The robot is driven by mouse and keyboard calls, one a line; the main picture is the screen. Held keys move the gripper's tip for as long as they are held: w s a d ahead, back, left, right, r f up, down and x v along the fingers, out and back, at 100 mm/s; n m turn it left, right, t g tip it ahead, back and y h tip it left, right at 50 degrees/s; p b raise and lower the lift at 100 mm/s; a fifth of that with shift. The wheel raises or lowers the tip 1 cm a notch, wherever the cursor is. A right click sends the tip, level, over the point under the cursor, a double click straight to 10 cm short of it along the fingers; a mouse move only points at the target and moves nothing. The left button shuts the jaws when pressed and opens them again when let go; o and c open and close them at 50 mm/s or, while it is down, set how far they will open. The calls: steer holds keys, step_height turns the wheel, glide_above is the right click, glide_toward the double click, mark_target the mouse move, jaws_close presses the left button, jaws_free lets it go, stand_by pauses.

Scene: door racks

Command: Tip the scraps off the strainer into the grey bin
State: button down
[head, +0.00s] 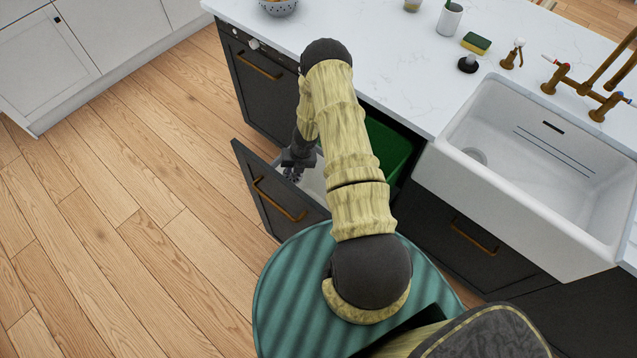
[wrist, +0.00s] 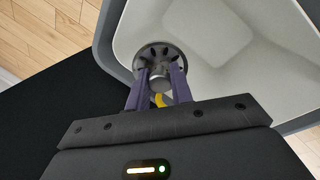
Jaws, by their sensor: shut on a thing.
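My gripper (head: 298,165) reaches down over the pulled-out drawer beside the counter. In the wrist view its two purple fingers (wrist: 158,88) are shut on the strainer (wrist: 158,60), a round dark piece with slots around its face. The strainer is over the near-left part of the grey bin (wrist: 108,30), whose pale inside looks empty where I see it. The bin also shows partly in the head view (head: 314,182), behind my arm. A small yellow bit (wrist: 160,100) shows between the fingers; I cannot tell whether it lies on the strainer.
A green bin (head: 388,150) sits in the same drawer (head: 275,195), partly behind my arm. The white sink (head: 540,150) is at the right. The counter holds a sponge (head: 476,43), a black stopper-like piece (head: 467,64) and a colander (head: 279,7). Floor at the left is clear.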

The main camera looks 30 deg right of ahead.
steer(key=shift+s+d+f+b, duration=0.1)
steer(key=shift+d+f+b, duration=0.1)
steer(key=shift+b, duration=0.35)
steer(key=b, duration=0.3)
steer(key=shift+s+d+f+t+y, duration=0.1)
steer(key=shift+d+f+t+y, duration=0.05)
steer(key=shift+f+t+y, duration=0.15)
steer(key=b, duration=0.3)
steer(key=shift+s+d+f+b, duration=0.1)
steer(key=shift+s+b, duration=0.05)
steer(key=shift+b, duration=0.15)
steer(key=b, duration=0.2)
steer(key=t+y+b, duration=0.1)
steer(key=b, duration=0.1)
steer(key=shift+s+d+r+b, duration=0.2)
steer(key=shift+s+d+b, duration=0.1)
steer(key=shift+s+d, duration=0.1)
steer(key=shift+s+d+r+t+y+b, duration=0.2)
steer(key=shift+r+y+b, duration=0.1)
steer(key=shift+r, duration=0.1)
steer(key=shift+s+d+r+t+y+b, duration=0.1)
steer(key=shift+r+t+y+b, duration=0.1)
steer(key=shift+r+y, duration=0.15)
steer(key=shift+s+d+b, duration=0.15)
steer(key=shift+d+b, duration=0.1)
steer(key=shift+b, duration=0.2)
